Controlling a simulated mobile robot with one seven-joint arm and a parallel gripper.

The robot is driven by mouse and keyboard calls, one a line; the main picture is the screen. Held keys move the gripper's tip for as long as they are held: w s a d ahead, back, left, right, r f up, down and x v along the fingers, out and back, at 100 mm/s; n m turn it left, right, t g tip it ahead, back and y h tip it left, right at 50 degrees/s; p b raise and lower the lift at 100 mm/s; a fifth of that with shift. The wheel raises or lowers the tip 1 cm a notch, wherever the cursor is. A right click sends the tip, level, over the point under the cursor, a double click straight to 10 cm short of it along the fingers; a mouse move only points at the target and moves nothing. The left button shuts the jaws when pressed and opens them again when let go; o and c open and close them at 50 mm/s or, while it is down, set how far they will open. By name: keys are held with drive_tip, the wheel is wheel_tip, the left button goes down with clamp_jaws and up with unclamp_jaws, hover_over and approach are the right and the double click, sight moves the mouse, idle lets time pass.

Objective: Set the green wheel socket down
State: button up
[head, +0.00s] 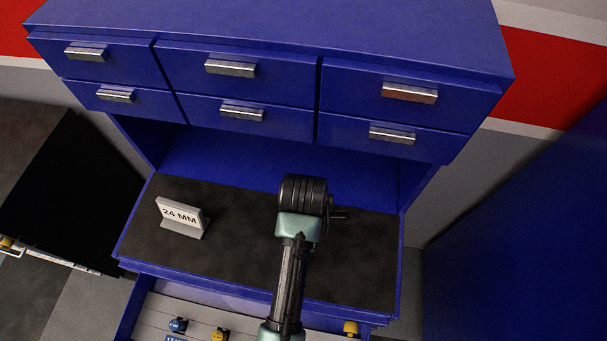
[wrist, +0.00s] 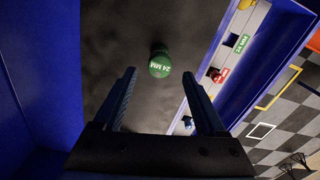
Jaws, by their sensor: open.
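The green wheel socket (wrist: 160,66), marked 24 MM, shows in the wrist view against the dark worktop (head: 235,245). It appears to rest on the worktop, just ahead of and between the fingertips, with a gap on either side. My gripper (wrist: 159,76) is open and empty, its two fingers spread apart. In the head view my arm reaches over the worktop and hides the socket. A white 24 MM sign (head: 181,213) stands on the left of the worktop.
An open drawer (head: 140,308) below the worktop holds blue (head: 178,325) and yellow (head: 219,334) sockets. The wrist view shows a green 24 MM label (wrist: 242,43) in it. Blue cabinet drawers (head: 240,75) overhang the back. The worktop between sign and arm is clear.

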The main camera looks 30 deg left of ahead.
wheel_tip(320, 180, up, 5)
drive_tip(key=shift+r, duration=0.15)
idle(0.7)
